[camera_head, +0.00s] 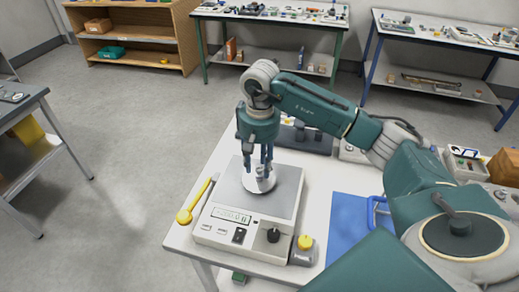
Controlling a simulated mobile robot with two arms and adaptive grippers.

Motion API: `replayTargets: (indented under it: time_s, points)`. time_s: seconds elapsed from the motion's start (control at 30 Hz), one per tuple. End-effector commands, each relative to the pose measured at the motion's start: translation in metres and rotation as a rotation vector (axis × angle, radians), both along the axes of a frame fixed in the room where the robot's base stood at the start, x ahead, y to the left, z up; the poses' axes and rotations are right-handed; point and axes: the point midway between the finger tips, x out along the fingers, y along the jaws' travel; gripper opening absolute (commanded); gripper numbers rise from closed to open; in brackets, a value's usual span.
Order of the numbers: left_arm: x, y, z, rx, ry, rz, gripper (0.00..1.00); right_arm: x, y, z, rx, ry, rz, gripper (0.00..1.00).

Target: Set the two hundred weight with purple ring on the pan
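My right gripper (259,172) points straight down over the pan (284,188) of the weighing scale (240,222). A small silvery piece (261,173) shows at its fingertips, above a pale round disc on the pan. The piece may be the weight, but the fingers partly hide it and no purple ring can be made out. I cannot tell whether the fingers grip it or only stand around it. My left gripper is not in view.
A yellow spoon-like tool (196,200) lies left of the scale. A yellow-topped object (304,250) stands at its front right. A blue mat (346,226) lies further right. Dark items (304,137) stand behind the scale. Other tables and a wooden shelf (138,36) are far back.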

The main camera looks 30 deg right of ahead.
Motion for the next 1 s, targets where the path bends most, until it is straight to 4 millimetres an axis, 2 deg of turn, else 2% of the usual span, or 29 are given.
replayTargets:
  time_s: [0.3,0.43,0.5,0.7,1.0]
  points:
    - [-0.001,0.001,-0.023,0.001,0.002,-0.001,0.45,0.000,0.000,0.066,0.000,-0.009,0.000,0.37]
    - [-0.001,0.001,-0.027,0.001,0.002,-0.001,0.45,0.000,0.000,0.091,0.000,-0.007,0.000,0.37]
    - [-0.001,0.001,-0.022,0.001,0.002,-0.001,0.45,-0.001,0.000,0.102,-0.002,-0.004,0.000,0.37]
    - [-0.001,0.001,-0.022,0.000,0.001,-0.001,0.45,-0.002,0.000,0.112,0.000,-0.002,-0.001,0.37]
    - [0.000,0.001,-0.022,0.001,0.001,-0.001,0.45,-0.002,0.000,0.112,0.001,-0.001,-0.001,0.37]
